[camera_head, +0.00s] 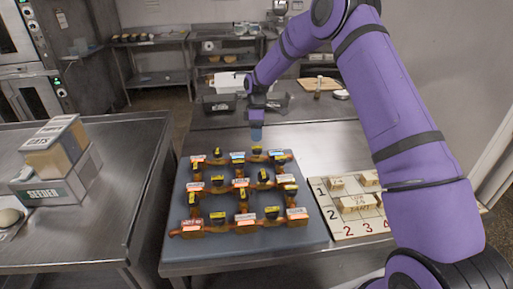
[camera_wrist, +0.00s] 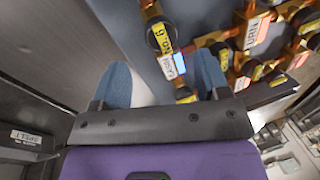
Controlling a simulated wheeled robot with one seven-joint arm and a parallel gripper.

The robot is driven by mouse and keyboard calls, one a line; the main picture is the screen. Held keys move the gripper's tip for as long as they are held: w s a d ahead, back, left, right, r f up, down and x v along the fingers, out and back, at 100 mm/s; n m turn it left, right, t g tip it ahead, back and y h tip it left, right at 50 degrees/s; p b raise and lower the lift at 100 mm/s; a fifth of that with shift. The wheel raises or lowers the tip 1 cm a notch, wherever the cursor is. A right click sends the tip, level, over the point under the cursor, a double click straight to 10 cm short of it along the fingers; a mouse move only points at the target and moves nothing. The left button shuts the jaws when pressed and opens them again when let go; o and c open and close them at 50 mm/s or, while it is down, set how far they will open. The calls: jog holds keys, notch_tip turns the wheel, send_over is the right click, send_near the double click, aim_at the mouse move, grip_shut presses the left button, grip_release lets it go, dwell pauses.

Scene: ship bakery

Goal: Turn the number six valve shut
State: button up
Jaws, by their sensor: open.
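A grey board (camera_head: 310,236) lies on the metal table and carries rows of copper pipes with black valve handles. The handles have yellow labels, too small to read in the head view. In the wrist view, one black valve handle (camera_wrist: 154,14) has a yellow label (camera_wrist: 162,38) that seems to carry a 6, but it is rotated and I cannot rule out a 9. A white tag (camera_wrist: 168,66) is beside it. My gripper (camera_head: 256,133) hangs above the board's back edge.
A board with painted numbers and wooden blocks (camera_head: 345,232) lies right of the valve board. Stacked boxes (camera_head: 62,150) stand on the left table. A dark bin (camera_head: 218,104) stands behind my gripper. A walkway separates the two tables.

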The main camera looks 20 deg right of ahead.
aim_at(256, 146)
jog(key=x, duration=0.6)
jog(key=shift+s, duration=0.1)
jog(key=shift+r, duration=0.1)
jog(key=c, duration=0.9)
